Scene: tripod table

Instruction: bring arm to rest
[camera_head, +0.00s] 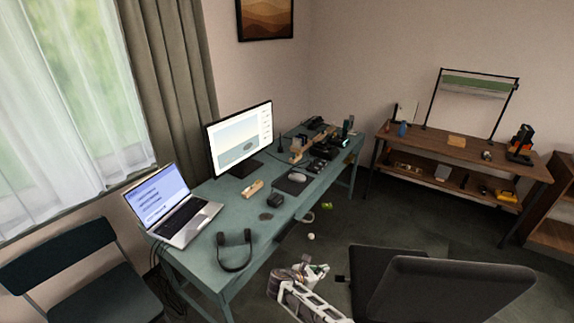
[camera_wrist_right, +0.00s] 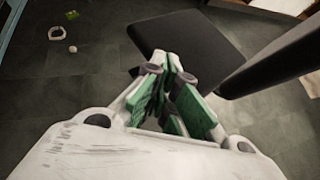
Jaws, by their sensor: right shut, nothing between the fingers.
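My right gripper (camera_head: 314,270) is low in the head view, in front of the teal desk (camera_head: 205,262) and left of the dark office chair (camera_head: 440,290). In the right wrist view its green-padded fingers (camera_wrist_right: 166,75) are together with nothing between them. Behind the fingertips that view shows the dark chair seat (camera_wrist_right: 190,50) and the dark floor. My left gripper does not show in either view.
The desk holds a laptop (camera_head: 180,212), a monitor (camera_head: 241,143), headphones (camera_head: 235,262) and several small items. A small white ball (camera_head: 311,236) lies on the floor. A folding chair (camera_head: 75,265) stands left. A wooden workbench (camera_head: 440,142) stands at the back right.

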